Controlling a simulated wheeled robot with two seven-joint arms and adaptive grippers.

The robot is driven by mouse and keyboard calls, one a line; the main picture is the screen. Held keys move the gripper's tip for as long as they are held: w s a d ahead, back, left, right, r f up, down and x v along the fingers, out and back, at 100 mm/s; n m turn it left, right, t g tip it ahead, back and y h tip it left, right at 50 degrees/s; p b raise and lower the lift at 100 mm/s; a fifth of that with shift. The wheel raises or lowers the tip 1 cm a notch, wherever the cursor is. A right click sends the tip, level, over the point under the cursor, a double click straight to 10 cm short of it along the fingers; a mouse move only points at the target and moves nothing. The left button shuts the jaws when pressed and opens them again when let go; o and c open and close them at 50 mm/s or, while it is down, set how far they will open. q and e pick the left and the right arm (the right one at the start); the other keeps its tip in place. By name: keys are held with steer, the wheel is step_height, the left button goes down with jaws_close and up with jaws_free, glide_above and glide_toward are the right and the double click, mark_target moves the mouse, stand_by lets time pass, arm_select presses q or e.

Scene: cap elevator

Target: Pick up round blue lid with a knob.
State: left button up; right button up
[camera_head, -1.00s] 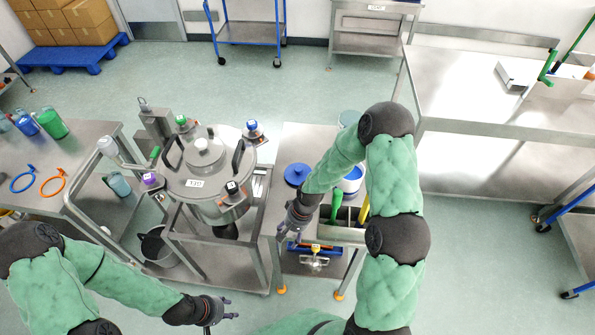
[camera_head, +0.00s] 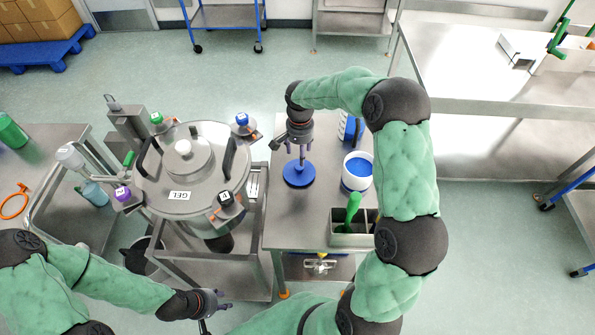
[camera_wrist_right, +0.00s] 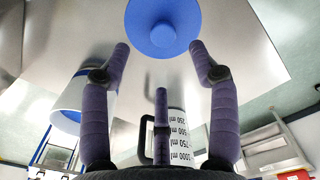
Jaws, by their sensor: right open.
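The round blue lid (camera_head: 299,174) lies flat on the steel table, left of a white tub with blue contents. In the right wrist view the lid (camera_wrist_right: 163,28) shows its central knob, ahead of the fingertips. My right gripper (camera_head: 301,157) points down above the lid, fingers over its middle; the knob is hidden there in the head view. In the right wrist view the fingers of this gripper (camera_wrist_right: 160,62) are spread with nothing between them. My left gripper (camera_head: 222,300) is low at the front left, away from the lid; its finger opening is too small to judge.
The white tub (camera_head: 357,172) stands right of the lid, with a bin (camera_head: 350,234) holding a green-handled tool in front. A measuring jug (camera_wrist_right: 176,125) shows in the wrist view. A large steel pot (camera_head: 195,170) stands left of the table.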

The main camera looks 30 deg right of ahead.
mark_target(299, 166)
steer(key=f+b, duration=0.1)
steer(key=f, duration=0.8)
steer(key=shift+w+f+b, duration=0.2)
steer(key=shift+b, duration=0.1)
steer(key=c, duration=1.2)
